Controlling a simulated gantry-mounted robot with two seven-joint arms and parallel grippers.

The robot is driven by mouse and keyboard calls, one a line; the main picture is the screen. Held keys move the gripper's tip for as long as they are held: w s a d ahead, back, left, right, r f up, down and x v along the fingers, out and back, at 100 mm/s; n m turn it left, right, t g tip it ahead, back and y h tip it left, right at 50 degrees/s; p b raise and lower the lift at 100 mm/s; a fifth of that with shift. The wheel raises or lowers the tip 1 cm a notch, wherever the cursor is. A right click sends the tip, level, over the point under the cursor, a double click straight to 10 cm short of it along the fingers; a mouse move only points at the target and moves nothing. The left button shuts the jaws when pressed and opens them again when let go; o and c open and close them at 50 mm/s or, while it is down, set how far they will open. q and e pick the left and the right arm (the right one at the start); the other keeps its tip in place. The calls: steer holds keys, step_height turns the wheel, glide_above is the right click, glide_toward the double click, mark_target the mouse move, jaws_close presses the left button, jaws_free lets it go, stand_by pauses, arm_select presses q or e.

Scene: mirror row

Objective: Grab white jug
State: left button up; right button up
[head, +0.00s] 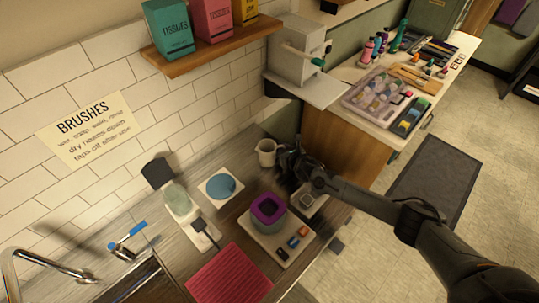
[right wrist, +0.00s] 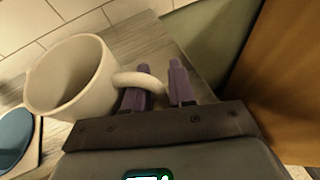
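The white jug (head: 266,152) stands at the back right of the counter in the head view, near the tiled wall. It also fills the left of the right wrist view (right wrist: 72,80), its handle pointing toward my fingers. My right gripper (head: 287,158) is just right of the jug. In the right wrist view its two purple fingers (right wrist: 158,88) are close together with the jug's handle between them, one finger inside the loop and one outside. Whether the jug's base touches the counter is hard to tell. My left gripper is not in view.
A blue disc on a white tile (head: 222,186) lies left of the jug. A purple-rimmed pot (head: 268,209) stands on a board in front. A grey box (head: 296,62) sits on a shelf behind. A red ribbed mat (head: 230,278) lies near the sink.

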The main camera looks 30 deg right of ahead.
jaws_close()
steer(key=shift+r, duration=0.25)
stand_by(0.3)
steer(key=shift+r+b, duration=0.3)
steer(key=shift+r, duration=1.3)
steer(key=shift+s+d+r, duration=0.1)
steer(key=shift+d+r, duration=0.05)
steer(key=shift+r, duration=0.2)
steer(key=s+d+r+b, duration=0.2)
steer(key=s+d+r, duration=0.4)
steer(key=s+d, duration=0.1)
steer(key=shift+s+d+r, duration=0.2)
steer(key=shift+d+r, duration=0.1)
steer(key=shift+d, duration=0.4)
